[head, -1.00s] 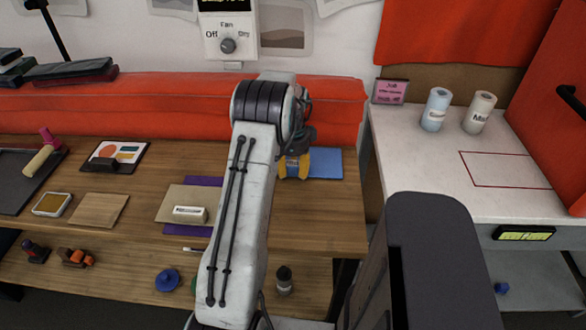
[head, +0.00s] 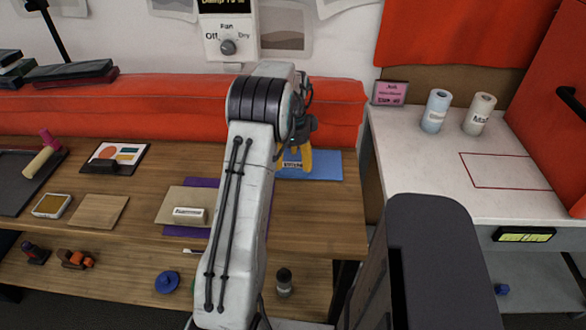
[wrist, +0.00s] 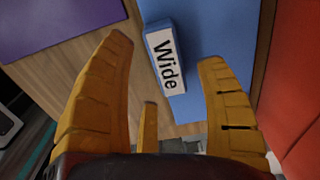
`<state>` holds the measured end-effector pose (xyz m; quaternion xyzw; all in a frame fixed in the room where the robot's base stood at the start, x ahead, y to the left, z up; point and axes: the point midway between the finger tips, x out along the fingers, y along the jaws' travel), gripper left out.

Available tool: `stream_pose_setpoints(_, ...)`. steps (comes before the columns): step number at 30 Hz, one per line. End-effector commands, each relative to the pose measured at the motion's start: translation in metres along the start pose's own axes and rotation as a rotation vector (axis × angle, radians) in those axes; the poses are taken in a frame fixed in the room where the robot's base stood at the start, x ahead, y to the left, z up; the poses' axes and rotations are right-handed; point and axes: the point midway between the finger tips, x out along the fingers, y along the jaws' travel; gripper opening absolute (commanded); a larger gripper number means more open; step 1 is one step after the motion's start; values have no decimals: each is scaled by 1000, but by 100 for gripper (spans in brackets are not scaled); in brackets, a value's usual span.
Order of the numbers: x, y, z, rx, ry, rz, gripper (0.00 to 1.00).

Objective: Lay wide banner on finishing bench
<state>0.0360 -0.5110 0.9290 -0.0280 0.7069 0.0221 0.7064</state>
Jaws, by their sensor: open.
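The wide banner is a flat blue sheet (head: 326,168) at the right end of the wooden table, partly hidden by my arm in the head view. A blue block with a white label reading "Wide" (wrist: 164,56) sits on the sheet (wrist: 225,30). My gripper (head: 294,165) is above it with its yellow fingers spread. In the wrist view the fingers (wrist: 165,50) stand on either side of the block, with gaps, and hold nothing. The finishing bench appears to be the white-topped bench (head: 420,190) at the right, with a red rectangle outline.
Two rolls (head: 436,110) and a pink sign (head: 389,92) stand at the bench's back. A tan board (head: 172,203) over a purple sheet (head: 205,182) lies left of my arm. A red padded roll (head: 150,102) runs behind the table.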

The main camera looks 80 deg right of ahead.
Motion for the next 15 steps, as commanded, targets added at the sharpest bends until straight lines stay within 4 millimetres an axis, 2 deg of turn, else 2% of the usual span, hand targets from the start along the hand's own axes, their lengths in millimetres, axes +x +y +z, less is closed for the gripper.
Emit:
stream_pose_setpoints(6, -39, -1, 0, 0, 0, -4, 66)
stream_pose_setpoints(15, -72, 0, 0, 0, 0, -2, 66)
